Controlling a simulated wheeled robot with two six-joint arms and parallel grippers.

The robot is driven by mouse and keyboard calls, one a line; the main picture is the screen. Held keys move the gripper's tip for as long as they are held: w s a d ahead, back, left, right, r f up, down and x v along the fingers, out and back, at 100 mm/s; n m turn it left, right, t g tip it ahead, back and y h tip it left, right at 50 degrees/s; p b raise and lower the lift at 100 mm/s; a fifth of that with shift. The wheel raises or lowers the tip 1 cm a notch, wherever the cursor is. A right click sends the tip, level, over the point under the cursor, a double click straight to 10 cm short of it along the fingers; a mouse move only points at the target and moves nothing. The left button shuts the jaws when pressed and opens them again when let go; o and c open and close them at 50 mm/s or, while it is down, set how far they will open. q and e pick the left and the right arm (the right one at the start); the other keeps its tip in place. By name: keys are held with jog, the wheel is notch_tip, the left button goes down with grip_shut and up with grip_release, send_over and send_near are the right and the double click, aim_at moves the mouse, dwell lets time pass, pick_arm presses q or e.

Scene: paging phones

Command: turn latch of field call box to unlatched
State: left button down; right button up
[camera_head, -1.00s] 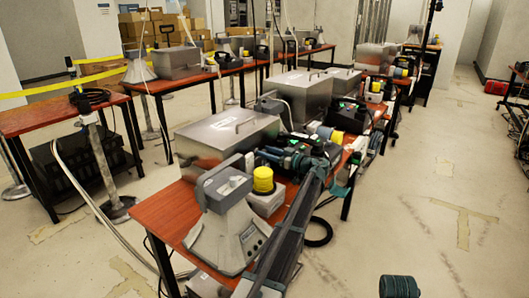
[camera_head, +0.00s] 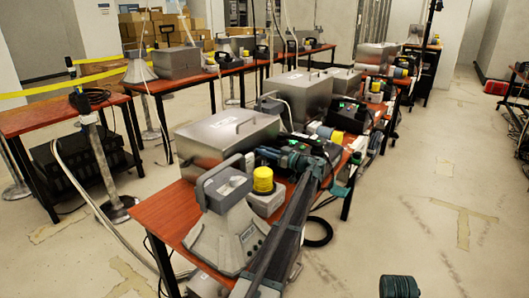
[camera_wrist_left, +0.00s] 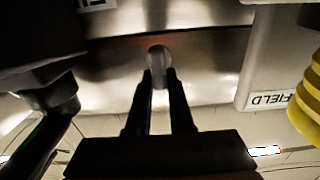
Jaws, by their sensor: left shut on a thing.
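The field call box looks to be the brushed-steel box (camera_head: 190,150) with a white label on its lid, on the near red-brown table. In the left wrist view its steel front shows a small rounded latch knob (camera_wrist_left: 158,56). My left gripper (camera_wrist_left: 159,76) is shut on this knob, with one dark finger on each side of it. In the head view my left arm reaches up from the bottom and bends left towards the box. There the fingertips and the latch are hidden or too small to make out.
A grey horn-shaped phone (camera_head: 228,235) stands in front of the box. A yellow beacon (camera_head: 263,180) on a grey base stands close to the arm; the base's FIELD label (camera_wrist_left: 270,100) shows upside down in the wrist view. The floor at right is largely clear.

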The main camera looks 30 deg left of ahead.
pick_arm(q)
jog(key=shift+m, duration=0.3)
jog(key=m, duration=0.3)
jog(key=shift+w+f+m, duration=0.1)
jog(key=shift+w+m, duration=0.2)
jog(key=shift+w, duration=0.05)
jog(key=shift+w+d+f+m+b, duration=0.1)
jog(key=shift+w+f+m+b, duration=0.15)
jog(key=shift+m, duration=2)
jog(key=shift+w+a+f+m+b, duration=0.1)
jog(key=shift+f+m+b, duration=0.25)
jog(key=shift+m, duration=1.95)
jog(key=shift+w+d+f+m+b, duration=0.1)
jog(key=shift+w+f+m+b, duration=0.15)
jog(key=shift+m, duration=2)
jog(key=c, duration=0.8)
grip_release()
